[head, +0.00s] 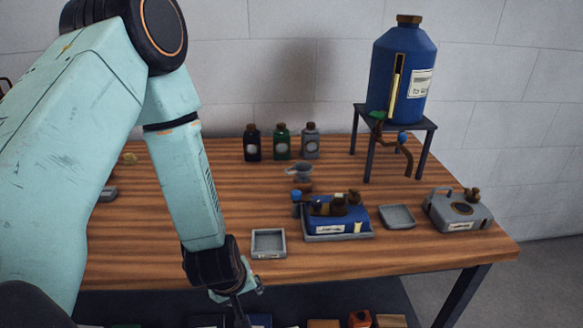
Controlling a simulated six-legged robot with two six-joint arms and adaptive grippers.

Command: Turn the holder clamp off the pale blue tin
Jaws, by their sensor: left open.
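My left gripper (238,294) hangs at the front edge of the table, pointing down, with its fingers small and dark. It is open, and I see nothing held in it. No clearly pale blue tin or holder clamp can be made out. A blue box (345,228) with brown fittings and a blue knob sits in a grey tray at the middle front. My right gripper is not in view.
The wooden table (200,265) carries two shallow grey trays, one at the front (268,254) and one beside the can (397,226). Three bottles (281,142) stand at the back. A large blue tank (403,70) stands on a dark stand. Several items lie below the table edge.

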